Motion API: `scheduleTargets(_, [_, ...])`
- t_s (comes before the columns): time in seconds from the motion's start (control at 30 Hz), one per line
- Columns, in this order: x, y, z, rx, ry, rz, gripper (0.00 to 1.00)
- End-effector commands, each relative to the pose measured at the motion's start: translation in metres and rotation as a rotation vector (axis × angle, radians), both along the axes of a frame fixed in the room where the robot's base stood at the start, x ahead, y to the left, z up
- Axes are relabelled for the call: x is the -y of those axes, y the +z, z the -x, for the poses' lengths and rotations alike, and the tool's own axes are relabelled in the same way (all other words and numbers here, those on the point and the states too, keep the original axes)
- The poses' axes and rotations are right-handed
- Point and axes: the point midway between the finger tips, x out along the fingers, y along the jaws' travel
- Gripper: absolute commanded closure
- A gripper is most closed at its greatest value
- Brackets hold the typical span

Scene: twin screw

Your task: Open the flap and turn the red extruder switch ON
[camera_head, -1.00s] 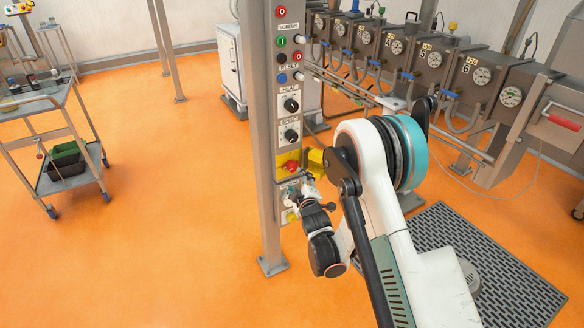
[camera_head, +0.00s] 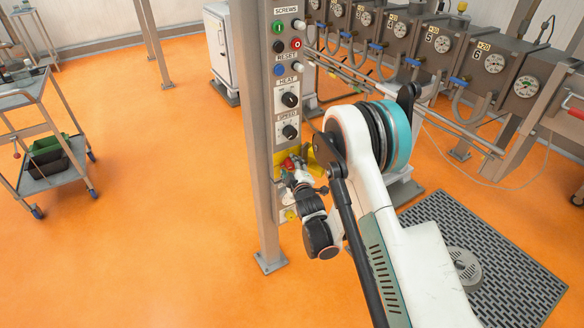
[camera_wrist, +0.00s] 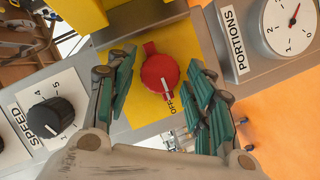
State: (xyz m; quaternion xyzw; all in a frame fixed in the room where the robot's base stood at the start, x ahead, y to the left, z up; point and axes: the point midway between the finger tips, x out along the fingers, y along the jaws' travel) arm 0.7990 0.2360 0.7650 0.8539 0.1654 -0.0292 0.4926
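The red extruder switch (camera_wrist: 160,74) sits on a yellow plate (camera_wrist: 122,105) in the wrist view. Its white mark points toward the OFF label (camera_wrist: 170,104). A yellow flap (camera_wrist: 78,12) stands swung away from the switch at the top left, leaving the knob uncovered. My gripper (camera_wrist: 164,92) is open, with one green-padded finger on each side of the knob. Gaps show between the fingers and the knob. In the head view my gripper (camera_head: 290,176) is at the post's panel, just below the red switch (camera_head: 288,163). The yellow flap (camera_head: 313,166) is partly hidden by my arm.
The SPEED knob (camera_wrist: 50,117) is left of the switch and the PORTIONS dial (camera_wrist: 291,25) is right of it in the wrist view. The metal post (camera_head: 257,120) carries several buttons above. Machinery stands behind my arm; open floor lies left.

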Motion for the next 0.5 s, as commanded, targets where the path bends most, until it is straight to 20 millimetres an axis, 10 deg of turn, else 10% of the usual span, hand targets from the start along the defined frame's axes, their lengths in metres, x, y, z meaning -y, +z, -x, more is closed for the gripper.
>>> scheduleTargets(0.13, [0.0000, 0.0000, -0.0001, 0.000, 0.000, 0.000, 0.90])
scheduleTargets(0.5, [0.0001, 0.0004, -0.0001, -0.021, 0.000, -0.031, 0.90])
